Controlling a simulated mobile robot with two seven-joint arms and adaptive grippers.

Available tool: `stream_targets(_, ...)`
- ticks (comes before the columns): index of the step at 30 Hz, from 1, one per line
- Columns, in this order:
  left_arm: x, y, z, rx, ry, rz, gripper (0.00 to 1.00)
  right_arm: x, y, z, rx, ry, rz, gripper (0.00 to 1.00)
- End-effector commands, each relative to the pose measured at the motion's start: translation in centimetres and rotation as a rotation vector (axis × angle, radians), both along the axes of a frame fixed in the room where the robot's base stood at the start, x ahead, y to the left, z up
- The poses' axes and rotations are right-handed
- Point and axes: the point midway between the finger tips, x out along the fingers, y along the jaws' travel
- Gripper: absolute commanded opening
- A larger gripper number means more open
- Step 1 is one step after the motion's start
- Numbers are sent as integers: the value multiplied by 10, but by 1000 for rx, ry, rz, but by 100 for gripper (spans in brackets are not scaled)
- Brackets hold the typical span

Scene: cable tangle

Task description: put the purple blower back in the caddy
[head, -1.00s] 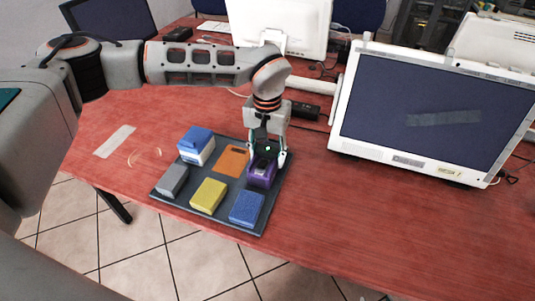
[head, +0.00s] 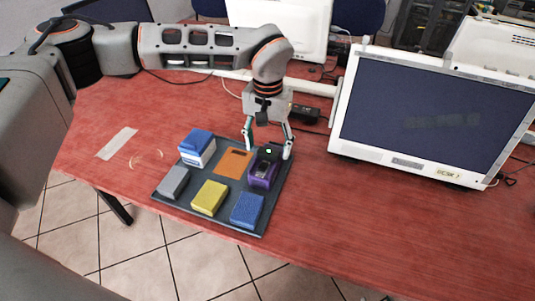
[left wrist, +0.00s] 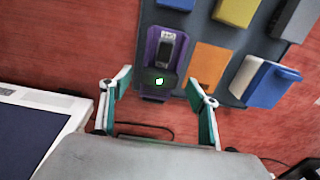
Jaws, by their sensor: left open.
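The purple blower (head: 262,179) has a purple body, a dark top and a small green light. It sits in the back right place of the dark grey caddy (head: 233,229). It also shows in the left wrist view (left wrist: 150,62), at the top centre. My left gripper (head: 268,151) is open and empty above the blower, with its fingers spread to either side. In the left wrist view my left gripper (left wrist: 158,76) has its two fingers apart, and the blower shows between and beyond them. My right gripper is not in view.
The caddy also holds a blue-and-white block (head: 197,148), an orange piece (head: 233,162), a grey block (head: 173,182), a yellow block (head: 210,198) and a blue block (head: 247,209). A monitor (head: 410,118) stands at the right. The red table (head: 330,230) is clear right of the caddy.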

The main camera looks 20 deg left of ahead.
Motion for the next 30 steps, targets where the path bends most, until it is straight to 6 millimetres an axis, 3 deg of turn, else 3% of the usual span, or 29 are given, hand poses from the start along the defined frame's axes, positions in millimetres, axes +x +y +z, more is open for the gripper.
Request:
stream_targets(1,1,0,15,1,-7,0,61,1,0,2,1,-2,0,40)
stream_targets(6,1,0,47,1,-4,-1,61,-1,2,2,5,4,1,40)
stream_targets(12,0,0,69,1,-1,0,61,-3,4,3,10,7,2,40)
stream_targets(30,0,0,74,1,1,-1,61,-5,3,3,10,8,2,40)
